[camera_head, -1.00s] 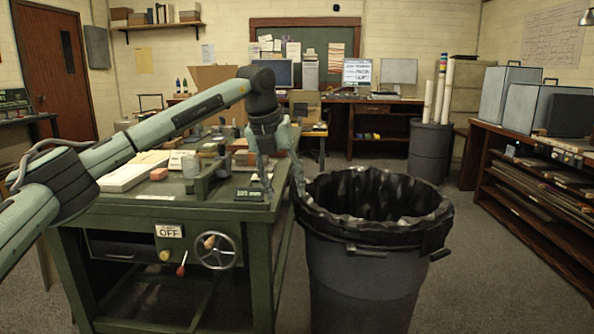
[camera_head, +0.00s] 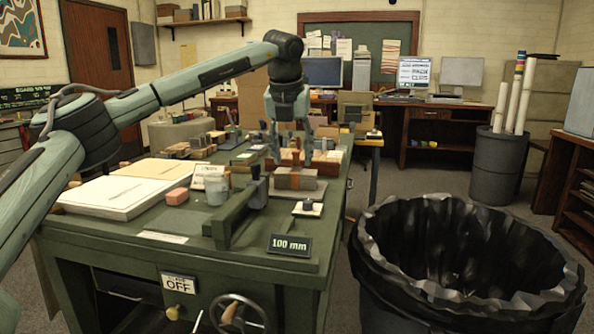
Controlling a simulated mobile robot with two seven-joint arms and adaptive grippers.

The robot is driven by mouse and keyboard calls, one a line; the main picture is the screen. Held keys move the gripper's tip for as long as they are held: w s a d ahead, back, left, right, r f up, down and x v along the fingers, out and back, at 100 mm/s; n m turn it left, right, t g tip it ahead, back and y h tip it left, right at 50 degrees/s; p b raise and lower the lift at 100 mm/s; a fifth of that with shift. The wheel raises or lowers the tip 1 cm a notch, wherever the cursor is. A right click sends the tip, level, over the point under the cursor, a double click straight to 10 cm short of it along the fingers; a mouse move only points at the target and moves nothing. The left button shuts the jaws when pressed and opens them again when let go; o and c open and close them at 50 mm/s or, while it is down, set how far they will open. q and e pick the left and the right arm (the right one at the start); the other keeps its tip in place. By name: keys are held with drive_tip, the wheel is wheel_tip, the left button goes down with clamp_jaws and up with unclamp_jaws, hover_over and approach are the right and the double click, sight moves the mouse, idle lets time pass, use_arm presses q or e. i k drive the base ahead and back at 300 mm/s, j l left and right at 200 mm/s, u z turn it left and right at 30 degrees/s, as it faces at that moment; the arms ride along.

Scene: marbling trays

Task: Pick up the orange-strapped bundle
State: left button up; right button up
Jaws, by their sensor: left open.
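My left gripper (camera_head: 291,150) hangs fingers-down over the middle of the green worktable (camera_head: 250,265). Its fingers are apart and I see nothing held between them. A small brown block-like bundle (camera_head: 295,179) with a band around it sits on a grey block, just below and nearer than the fingertips in the picture. The colour of its band is too small to tell, so I cannot be sure it is the orange-strapped one. A reddish-brown wooden piece (camera_head: 285,158) lies partly behind the fingers. My right gripper is out of view.
A large white slab (camera_head: 110,194), a grey cup (camera_head: 216,190), a green clamp-like fixture (camera_head: 236,214) and a "100 mm" sign (camera_head: 290,245) crowd the tabletop. A black-lined bin (camera_head: 465,265) stands right of the table. Open floor lies beyond.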

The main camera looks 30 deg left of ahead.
sight(295, 178)
drive_tip(key=i+j, duration=0.3)
drive_tip(key=i, duration=0.15)
drive_tip(key=i+j, duration=0.3)
drive_tip(key=i, duration=0.1)
